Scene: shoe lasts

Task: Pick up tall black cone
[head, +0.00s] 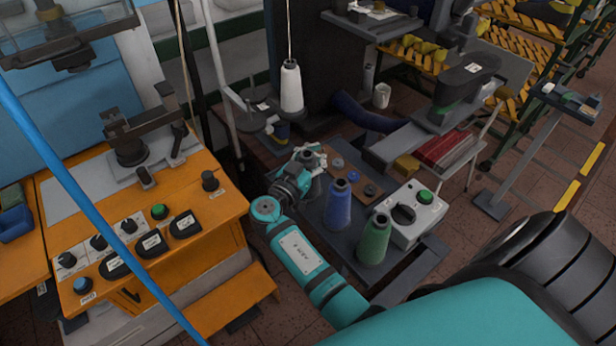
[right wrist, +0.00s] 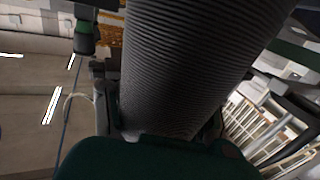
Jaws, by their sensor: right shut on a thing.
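The tall black cone (right wrist: 190,60) fills the middle of the right wrist view as a dark grey, finely ridged thread cone. It runs from the top edge down to my right gripper's dark green parts, tilted in that picture. My right gripper (head: 310,158) is shut on the cone. My left gripper is not in view.
A blue cone (head: 339,204) and a green cone (head: 375,240) stand close to my right arm, beside a grey control box (head: 412,214). A white cone (head: 291,88) stands behind the gripper. An orange control bench (head: 215,211) is to the left.

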